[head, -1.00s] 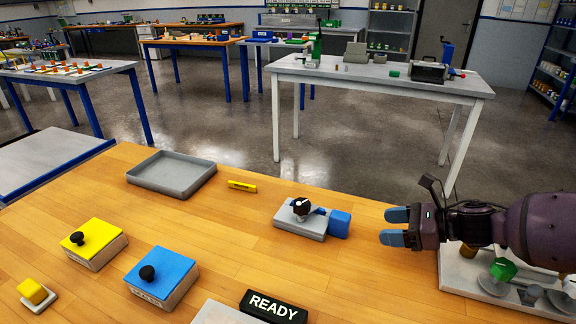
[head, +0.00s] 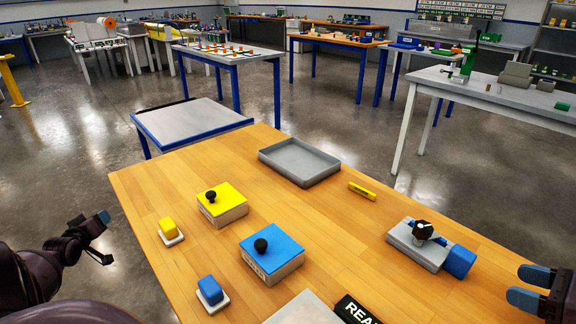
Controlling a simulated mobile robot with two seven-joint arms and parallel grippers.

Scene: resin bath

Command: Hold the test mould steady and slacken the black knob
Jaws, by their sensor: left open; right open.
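A grey fixture (head: 410,246) lies on the wooden table at the right, with a black knob (head: 423,230) bearing a white mark on top and a blue block (head: 460,261) at its right end. It looks like the test mould, but I see no label on it. My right gripper (head: 522,287) is open and empty at the right edge, right of the blue block and apart from it. My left gripper (head: 106,238) is open and empty at the far left, off the table's left edge, far from the fixture.
A yellow-topped box (head: 221,200) and a blue-topped box (head: 272,250), each with a black knob, stand left of the fixture. Small yellow (head: 168,226) and blue (head: 210,289) blocks sit on white bases. A grey tray (head: 299,163), yellow marker (head: 362,191) and READY sign (head: 357,309) lie nearby.

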